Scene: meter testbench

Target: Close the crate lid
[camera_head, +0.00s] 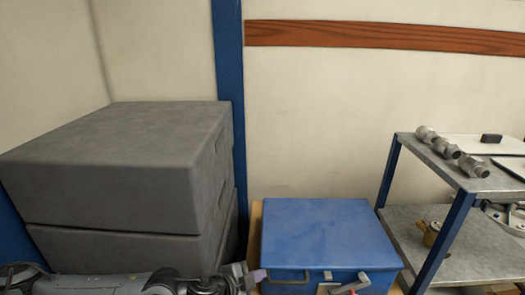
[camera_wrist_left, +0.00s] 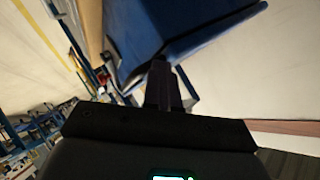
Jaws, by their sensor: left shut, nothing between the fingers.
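A blue crate (camera_head: 325,277) stands at the bottom middle of the head view, with a handle and latch parts on its front. Its blue lid (camera_head: 328,232) lies over the top and looks flat; I cannot tell whether it is fully seated. My left gripper (camera_head: 259,275) is shut and empty, beside the crate's front left corner. In the left wrist view the shut fingers (camera_wrist_left: 163,82) point at the blue crate (camera_wrist_left: 175,30), close to an edge of it. I cannot tell whether they touch. My right gripper is not in view.
Stacked grey cases (camera_head: 110,175) rise on the left, close behind my left arm. A metal shelf (camera_head: 440,165) with blue posts stands right of the crate, carrying several metal fittings (camera_head: 450,150) and a brass part (camera_head: 432,235).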

